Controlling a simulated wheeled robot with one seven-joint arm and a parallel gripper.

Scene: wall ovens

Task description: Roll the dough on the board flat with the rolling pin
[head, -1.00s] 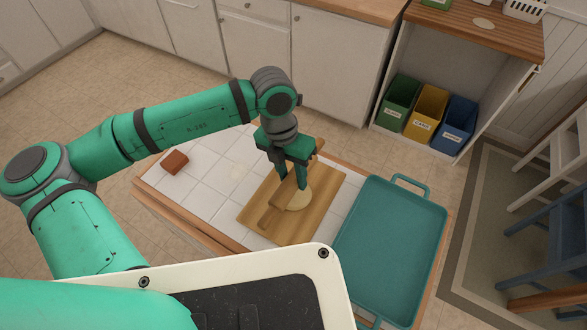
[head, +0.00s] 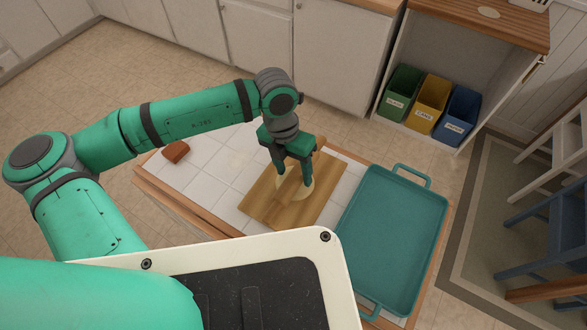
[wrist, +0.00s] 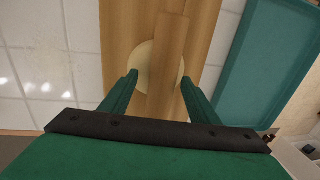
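My gripper (head: 293,180) is open above the wooden board (head: 265,205), with its two fingers spread apart. In the wrist view, the rolling pin (wrist: 168,50) runs lengthwise between the fingers (wrist: 160,78), with space on both sides. It lies across the pale round dough (wrist: 143,58) on the board (wrist: 120,25). The pin and board are similar in colour. In the head view, the dough (head: 283,184) shows partly behind the fingers, and the pin is hard to make out there.
A teal tray (head: 390,240) lies just right of the board. A reddish-brown block (head: 175,152) sits on the white tiled top (head: 205,187) at left. Green, yellow and blue bins (head: 428,105) stand beyond the counter.

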